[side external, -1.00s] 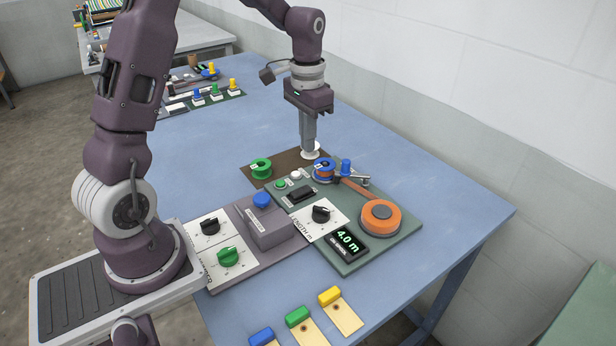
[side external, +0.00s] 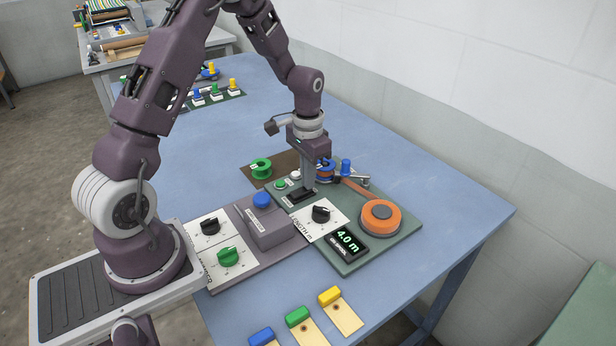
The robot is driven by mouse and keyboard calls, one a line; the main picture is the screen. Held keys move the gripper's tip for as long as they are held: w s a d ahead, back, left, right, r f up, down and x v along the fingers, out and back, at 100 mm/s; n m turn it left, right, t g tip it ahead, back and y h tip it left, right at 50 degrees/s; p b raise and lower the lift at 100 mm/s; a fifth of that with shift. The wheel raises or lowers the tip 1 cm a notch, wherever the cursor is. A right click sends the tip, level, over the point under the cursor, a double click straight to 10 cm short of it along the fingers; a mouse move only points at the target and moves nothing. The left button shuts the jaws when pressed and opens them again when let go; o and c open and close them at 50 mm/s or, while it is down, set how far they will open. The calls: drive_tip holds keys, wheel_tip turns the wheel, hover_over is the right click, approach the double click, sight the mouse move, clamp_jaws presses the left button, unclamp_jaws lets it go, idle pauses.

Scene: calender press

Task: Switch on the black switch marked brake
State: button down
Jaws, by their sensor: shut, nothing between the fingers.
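A black rocker switch (side external: 298,196) sits on the green panel (side external: 368,258), left of the white plate with a black knob (side external: 321,214). Its label is too small to read here, so I cannot tell if it says brake. My gripper (side external: 309,187) is shut and empty, pointing straight down, with its fingertips at the far right end of the black switch. I cannot tell whether they touch it. Which way the switch is tipped is unclear.
Close by are a green button (side external: 280,184), a white button (side external: 296,175), a blue-topped post (side external: 346,167) and an orange spool (side external: 381,216) with a strap. A display (side external: 347,243) reads 4.0 m.

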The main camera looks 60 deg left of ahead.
drive_tip(key=shift+f, duration=0.2)
drive_tip(key=shift+s+r, duration=0.4)
drive_tip(key=shift+s, duration=0.3)
wheel_tip(320, 180, up, 14)
drive_tip(key=w, duration=0.3)
drive_tip(key=shift+f, duration=0.15)
